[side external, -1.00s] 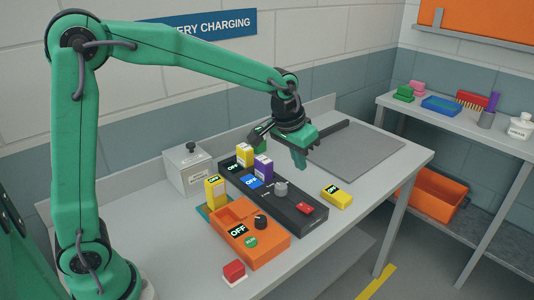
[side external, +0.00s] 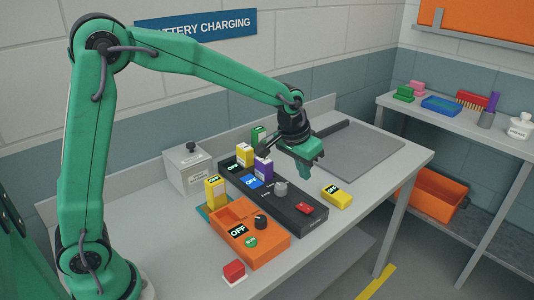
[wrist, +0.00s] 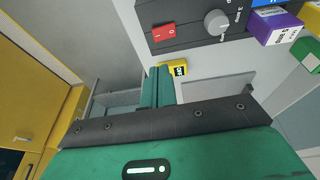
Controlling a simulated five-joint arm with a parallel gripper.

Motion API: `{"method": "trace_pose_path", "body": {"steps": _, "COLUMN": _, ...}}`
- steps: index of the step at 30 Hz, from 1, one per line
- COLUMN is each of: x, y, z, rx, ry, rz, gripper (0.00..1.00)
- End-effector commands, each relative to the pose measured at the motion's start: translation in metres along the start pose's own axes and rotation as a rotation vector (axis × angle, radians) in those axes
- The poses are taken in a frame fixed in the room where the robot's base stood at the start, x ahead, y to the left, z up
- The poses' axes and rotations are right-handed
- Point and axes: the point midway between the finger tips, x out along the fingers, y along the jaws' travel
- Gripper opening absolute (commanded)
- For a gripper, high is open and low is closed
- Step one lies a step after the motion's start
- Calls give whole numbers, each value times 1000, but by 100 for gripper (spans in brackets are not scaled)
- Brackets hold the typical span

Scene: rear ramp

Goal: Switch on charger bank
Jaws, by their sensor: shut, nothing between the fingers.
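The black charger bank (side external: 295,207) lies along the bench with a blue screen (side external: 252,182) reading OFF, a grey knob (side external: 281,188) and a red rocker switch (side external: 305,208). Yellow, purple (side external: 263,168) and green (side external: 258,134) battery packs stand at its back end. My gripper (side external: 312,172) is shut and empty, above the bench to the right of the bank. In the wrist view my closed fingers (wrist: 157,86) point toward the bank, with the red switch (wrist: 164,33) and grey knob (wrist: 216,22) beyond the tips.
A yellow pack (side external: 337,196) marked OFF lies on the bench beside the bank. An orange charger (side external: 265,250) reading OFF, with a black knob, stands in front, and a red-and-white block (side external: 234,272) nearby. A grey box (side external: 188,170) stands behind. The grey mat (side external: 360,152) is clear.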

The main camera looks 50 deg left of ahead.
Motion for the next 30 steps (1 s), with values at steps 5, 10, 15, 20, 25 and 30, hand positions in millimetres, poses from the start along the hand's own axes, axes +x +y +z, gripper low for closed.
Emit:
{"method": "trace_pose_path", "body": {"steps": 5, "x": 28, "y": 0, "z": 1, "rx": 0, "ry": -5, "rz": -1, "gripper": 0}}
{"method": "trace_pose_path", "body": {"steps": 10, "x": 54, "y": 0, "z": 1, "rx": 0, "ry": -5, "rz": 0, "gripper": 0}}
{"method": "trace_pose_path", "body": {"steps": 15, "x": 77, "y": 1, "z": 3, "rx": 0, "ry": -4, "rz": 0, "gripper": 0}}
{"method": "trace_pose_path", "body": {"steps": 20, "x": 95, "y": 2, "z": 8, "rx": 0, "ry": -3, "rz": 2, "gripper": 0}}
{"method": "trace_pose_path", "body": {"steps": 25, "x": 105, "y": 4, "z": 11, "rx": 0, "ry": -1, "rz": 3, "gripper": 0}}
{"method": "trace_pose_path", "body": {"steps": 30, "x": 108, "y": 4, "z": 12, "rx": 0, "ry": -1, "rz": 3, "gripper": 0}}
